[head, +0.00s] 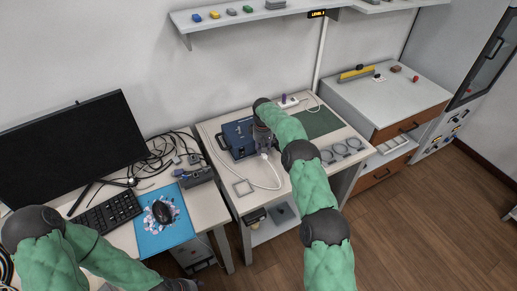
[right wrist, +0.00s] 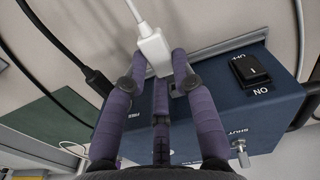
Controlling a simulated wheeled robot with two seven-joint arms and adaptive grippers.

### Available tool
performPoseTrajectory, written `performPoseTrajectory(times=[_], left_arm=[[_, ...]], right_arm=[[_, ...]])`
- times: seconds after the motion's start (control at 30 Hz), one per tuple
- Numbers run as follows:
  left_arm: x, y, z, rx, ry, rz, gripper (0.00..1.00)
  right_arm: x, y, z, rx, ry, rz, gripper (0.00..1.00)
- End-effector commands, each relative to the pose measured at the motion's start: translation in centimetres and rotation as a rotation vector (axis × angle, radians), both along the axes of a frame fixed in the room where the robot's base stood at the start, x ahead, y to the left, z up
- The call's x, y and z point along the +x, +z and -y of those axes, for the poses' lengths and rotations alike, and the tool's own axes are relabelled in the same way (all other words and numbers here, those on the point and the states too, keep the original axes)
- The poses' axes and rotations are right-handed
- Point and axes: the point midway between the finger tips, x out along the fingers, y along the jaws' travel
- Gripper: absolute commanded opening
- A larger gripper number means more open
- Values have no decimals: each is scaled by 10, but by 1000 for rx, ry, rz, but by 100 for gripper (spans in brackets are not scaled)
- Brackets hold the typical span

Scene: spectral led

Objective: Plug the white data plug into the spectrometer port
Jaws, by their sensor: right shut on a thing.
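The spectrometer is a dark blue box (head: 233,139) on the middle table. In the right wrist view its blue panel (right wrist: 255,105) has a black switch marked ON. My right gripper (head: 264,143) is over the box's right side. In the right wrist view its purple fingers (right wrist: 158,64) are shut on the white data plug (right wrist: 152,46), whose white cable runs up and away. The plug's nose points toward the panel. The fingers partly hide the port area, so I cannot tell whether the plug touches a port. My left gripper (head: 182,286) is cut by the bottom edge; its jaws are unclear.
A black plug and cable (right wrist: 98,82) sit at the box's edge beside my fingers. A green mat (head: 318,123) and grey rings (head: 340,150) lie right of the box. A monitor (head: 70,150), keyboard (head: 105,213) and tangled cables fill the left desk. A shelf (head: 250,17) hangs above.

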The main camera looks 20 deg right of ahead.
Motion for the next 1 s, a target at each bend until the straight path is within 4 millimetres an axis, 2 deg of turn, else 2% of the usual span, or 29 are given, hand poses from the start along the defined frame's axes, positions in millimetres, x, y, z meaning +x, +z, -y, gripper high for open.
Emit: performPoseTrajectory(times=[0.27, 0.47, 0.77, 1.0], left_arm=[[0, 1, 0, 0, 0, 0, 55], [0, 2, 0, 0, 0, 0, 55], [0, 6, 0, 0, 0, 0, 55], [0, 8, 0, 0, 0, 0, 55]], right_arm=[[-3, 4, 0, -1, -14, -1, 0], [-19, 20, 1, -5, -82, 1, 0], [-68, 49, -1, -12, -242, 1, 0], [-118, 68, -7, -13, -369, 3, 0]])
